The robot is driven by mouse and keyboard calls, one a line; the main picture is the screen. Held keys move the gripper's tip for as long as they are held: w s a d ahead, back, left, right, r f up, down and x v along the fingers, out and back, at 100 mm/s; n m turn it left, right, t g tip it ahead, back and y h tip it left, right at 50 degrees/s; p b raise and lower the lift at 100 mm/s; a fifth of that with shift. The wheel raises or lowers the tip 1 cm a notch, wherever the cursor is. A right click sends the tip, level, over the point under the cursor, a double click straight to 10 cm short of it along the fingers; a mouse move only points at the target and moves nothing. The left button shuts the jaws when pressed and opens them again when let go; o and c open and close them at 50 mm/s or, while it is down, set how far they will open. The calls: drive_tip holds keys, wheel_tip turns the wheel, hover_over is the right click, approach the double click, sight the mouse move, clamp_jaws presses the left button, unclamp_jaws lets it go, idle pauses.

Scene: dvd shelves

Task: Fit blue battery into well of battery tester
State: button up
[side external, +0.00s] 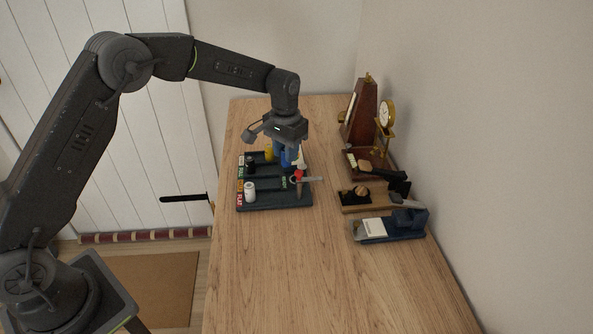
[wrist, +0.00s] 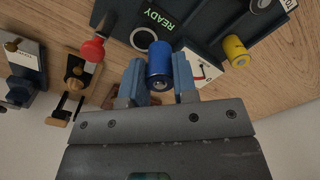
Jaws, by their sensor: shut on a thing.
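The blue battery (wrist: 159,68) is held between the two pale blue fingers of my gripper (wrist: 159,75). It also shows in the side view (side external: 287,159), below my wrist at the far right part of the battery tester. The battery tester (side external: 290,203) is a dark board with a READY label (wrist: 161,18) and a red-knobbed lever (wrist: 93,49). In the wrist view, a pale ring (wrist: 144,38) on the tester, perhaps the well, lies just up and left of the battery. I cannot tell the battery's height above the board.
The front of the wooden table (side external: 300,280) is clear.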

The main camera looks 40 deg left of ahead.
drive_tip(key=shift+w+d+f, duration=0.25)
drive_tip(key=shift+d+f, duration=0.2)
drive_tip(key=shift+d, duration=0.2)
drive_tip(key=shift+w+d+f, duration=0.25)
drive_tip(key=shift+d+f, duration=0.15)
drive_tip(key=shift+d, duration=0.2)
drive_tip(key=shift+f, duration=1.95)
drive_tip(key=shift+f, duration=0.1)
drive_tip(key=o, duration=0.9)
drive_tip(key=shift+f, duration=0.1)
